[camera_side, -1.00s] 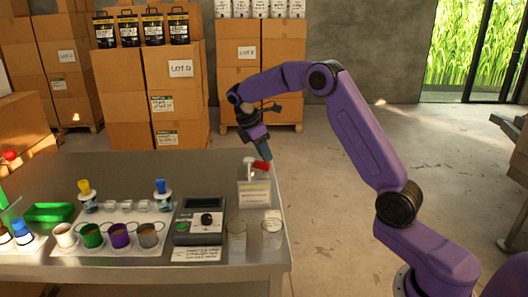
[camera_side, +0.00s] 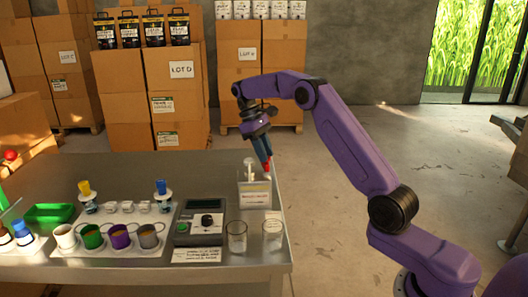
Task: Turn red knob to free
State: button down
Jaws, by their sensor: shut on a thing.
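The red knob (camera_side: 268,161) is at the top right of a small clear box (camera_side: 254,190) with a white label, near the right edge of the metal table. Only a sliver of its red shows between my fingers. My gripper (camera_side: 266,169) points down at the box's upper right corner and is shut on the red knob. A white upright part (camera_side: 249,168) stands on the box just left of my fingers. My fingers hide most of the knob, and I cannot read its setting.
Two clear glasses (camera_side: 237,237) stand in front of the box. A grey device with a black dial (camera_side: 207,221) is to the left. Several cups (camera_side: 92,237) and a green tray (camera_side: 49,214) stand further left. The table behind the box is clear.

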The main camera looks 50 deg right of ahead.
jog(key=shift+d+m+y, duration=0.1)
jog(key=shift+m+y, duration=0.4)
jog(key=shift+m, duration=0.6)
jog(key=c, duration=0.9)
grip_release()
jog(key=shift+r, duration=0.1)
